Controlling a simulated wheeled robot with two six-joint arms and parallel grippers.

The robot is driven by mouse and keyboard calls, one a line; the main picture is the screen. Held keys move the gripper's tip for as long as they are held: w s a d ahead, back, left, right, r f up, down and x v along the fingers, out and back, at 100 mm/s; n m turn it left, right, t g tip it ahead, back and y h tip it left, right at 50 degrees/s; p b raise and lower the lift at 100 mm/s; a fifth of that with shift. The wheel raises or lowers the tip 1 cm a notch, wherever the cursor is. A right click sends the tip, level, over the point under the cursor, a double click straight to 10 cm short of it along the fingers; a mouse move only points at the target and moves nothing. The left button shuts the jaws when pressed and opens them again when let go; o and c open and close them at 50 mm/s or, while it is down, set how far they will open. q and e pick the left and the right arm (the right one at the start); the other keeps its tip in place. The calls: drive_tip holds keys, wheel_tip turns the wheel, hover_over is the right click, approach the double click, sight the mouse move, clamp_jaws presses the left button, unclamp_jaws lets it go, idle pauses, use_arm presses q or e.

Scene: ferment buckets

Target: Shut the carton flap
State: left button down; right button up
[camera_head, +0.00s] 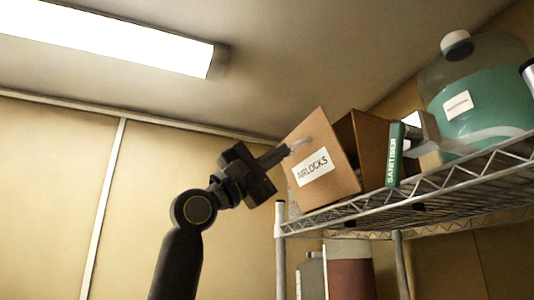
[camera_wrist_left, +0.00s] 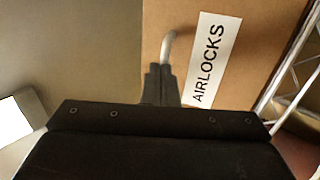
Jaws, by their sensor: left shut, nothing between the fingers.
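A brown carton (camera_head: 372,140) sits on the wire shelf. Its flap (camera_head: 325,135) stands swung out at an angle at the front left, with a dark opening between it and the carton body. The flap bears a white AIRLOCKS label (camera_head: 313,168) and a pale curved handle (camera_head: 301,143). In the left wrist view, the flap (camera_wrist_left: 258,75) fills much of the picture, with the handle (camera_wrist_left: 169,44) just beyond the fingertips. My left gripper (camera_head: 285,150) is shut and empty, its tips close to the handle; I cannot tell whether they touch. My right gripper is not in view.
The wire shelf (camera_head: 450,182) runs to the right. A green SANITISER box (camera_head: 394,155) stands close beside the carton, with a large green-filled jug (camera_head: 485,100) farther right. Containers stand below the shelf. The space left of the shelf is free apart from my arm.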

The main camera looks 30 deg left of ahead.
sight(297, 144)
use_arm(q)
drive_tip(key=p+x, duration=0.1)
drive_tip(key=x, duration=0.1)
drive_tip(key=p+x, duration=0.1)
drive_tip(key=x, duration=0.1)
drive_tip(key=shift+w+a+r, duration=0.15)
drive_tip(key=shift+a, duration=0.15)
drive_tip(key=shift+p+x, duration=0.6)
drive_tip(key=shift+x, duration=0.35)
drive_tip(key=shift+w+d, duration=0.1)
drive_tip(key=shift+d, duration=0.05)
drive_tip(key=shift+w+f, duration=0.1)
drive_tip(key=shift+f, duration=0.1)
